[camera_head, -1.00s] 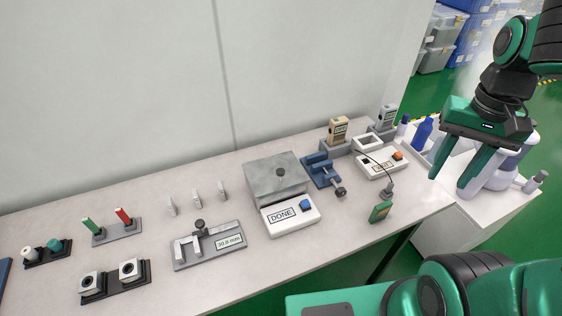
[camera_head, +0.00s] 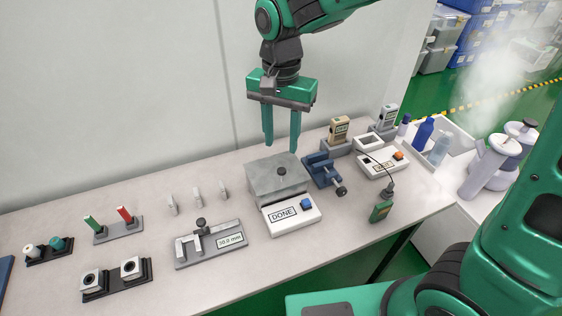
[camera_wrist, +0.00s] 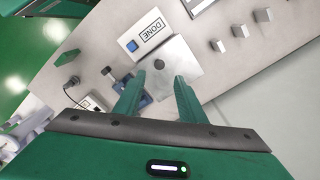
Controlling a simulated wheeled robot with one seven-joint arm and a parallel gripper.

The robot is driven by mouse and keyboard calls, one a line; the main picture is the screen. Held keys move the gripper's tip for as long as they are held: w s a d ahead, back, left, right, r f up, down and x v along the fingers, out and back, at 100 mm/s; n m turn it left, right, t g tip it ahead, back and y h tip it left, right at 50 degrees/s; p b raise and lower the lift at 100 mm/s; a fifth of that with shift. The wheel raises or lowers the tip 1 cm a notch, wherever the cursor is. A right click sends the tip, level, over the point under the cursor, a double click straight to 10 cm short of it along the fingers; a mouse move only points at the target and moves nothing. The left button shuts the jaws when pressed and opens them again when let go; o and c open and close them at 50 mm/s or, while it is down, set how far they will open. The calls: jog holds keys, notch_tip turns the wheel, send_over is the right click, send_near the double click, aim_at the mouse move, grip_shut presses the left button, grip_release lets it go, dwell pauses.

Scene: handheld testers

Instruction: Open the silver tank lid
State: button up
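A silver-grey square box (camera_head: 262,184) with a flat top and a small dark round knob (camera_head: 282,171) stands mid-table behind a white DONE unit (camera_head: 292,213). Its top is closed. My gripper (camera_head: 281,147) is open and empty, fingers pointing down above the box and apart from it. In the wrist view my gripper (camera_wrist: 158,76) has its fingertips either side of the knob (camera_wrist: 158,64), with the silver top (camera_wrist: 187,60) beyond. At right, pale lavender vessels (camera_head: 485,168) with dark-topped caps stand on a white cart amid white vapour.
A blue clamp (camera_head: 322,170) stands close right of the box. Testers (camera_head: 380,161) and a green cabled device (camera_head: 381,211) are farther right. A caliper fixture (camera_head: 210,245) and small upright pegs (camera_head: 196,198) are left. A wall rises behind the table.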

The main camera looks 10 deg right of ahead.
aim_at(281, 169)
notch_tip(281, 169, down, 8)
jog(key=shift+f, duration=0.25)
grip_shut()
